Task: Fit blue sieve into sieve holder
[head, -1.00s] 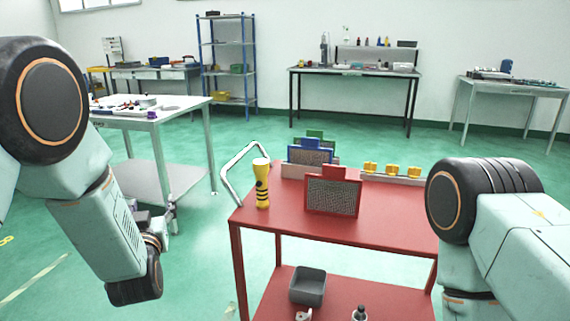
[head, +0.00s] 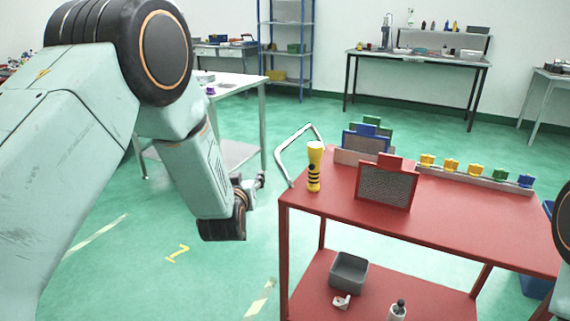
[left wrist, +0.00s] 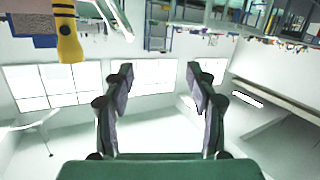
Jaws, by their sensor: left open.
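The blue sieve (head: 365,143) is a framed mesh panel with a tab on top. It stands upright on the red table, behind the red sieve (head: 386,185) and in front of the green sieve (head: 377,124). Its lower edge is at a pale grey block (head: 345,157), which looks like the sieve holder; how it is seated is hidden. My left gripper (head: 256,186) is open and empty, left of the table and apart from the sieves. Its two spread fingers (left wrist: 160,78) show in the left wrist view. My right gripper is out of view.
A yellow and black torch-like object (head: 314,168) stands at the red table's (head: 460,225) left corner, near a metal handle (head: 290,150). A rail (head: 470,180) with several small coloured pieces lies along the back. A grey bin (head: 349,272) sits on the lower shelf.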

